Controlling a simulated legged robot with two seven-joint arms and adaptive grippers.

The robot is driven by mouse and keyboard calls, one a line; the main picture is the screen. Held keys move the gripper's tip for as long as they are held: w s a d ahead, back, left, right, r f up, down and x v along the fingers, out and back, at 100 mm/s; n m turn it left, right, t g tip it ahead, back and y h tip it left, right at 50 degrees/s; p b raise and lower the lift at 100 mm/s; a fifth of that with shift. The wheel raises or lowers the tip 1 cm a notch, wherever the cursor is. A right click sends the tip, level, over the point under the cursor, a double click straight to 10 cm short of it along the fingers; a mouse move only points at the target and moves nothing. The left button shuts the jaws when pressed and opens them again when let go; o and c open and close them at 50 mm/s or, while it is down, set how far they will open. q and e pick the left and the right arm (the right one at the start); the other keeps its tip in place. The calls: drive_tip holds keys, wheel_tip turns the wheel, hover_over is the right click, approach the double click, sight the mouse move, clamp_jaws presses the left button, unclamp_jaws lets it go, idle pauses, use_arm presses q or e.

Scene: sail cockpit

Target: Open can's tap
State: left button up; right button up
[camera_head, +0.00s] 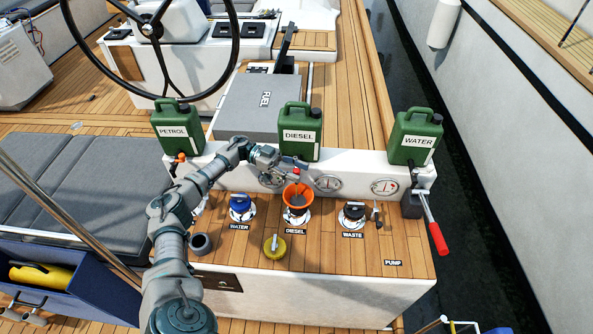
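Three green cans stand in a row on the white ledge: the petrol can (177,124) at left, the diesel can (299,134) in the middle, and the water can (415,137) at right. A small orange tap (181,157) shows at the foot of the petrol can. My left gripper (293,164) is at the lower front of the diesel can, just above the orange funnel (298,194). A small red part (296,171) shows by its fingertips; I cannot tell whether it is the can's tap. The fingers are too small to read. My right gripper is out of view.
The funnel stands at the diesel inlet, between the blue water cap (240,206) and the black waste cap (353,214). A yellow cap (274,246) lies on the wooden deck. A red-handled pump lever (433,226) sticks out at right.

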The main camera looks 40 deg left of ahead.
sight(297, 169)
use_arm(q)
wheel_tip(297, 169, up, 10)
drive_tip(key=shift+f, duration=0.1)
idle(0.5)
idle(0.4)
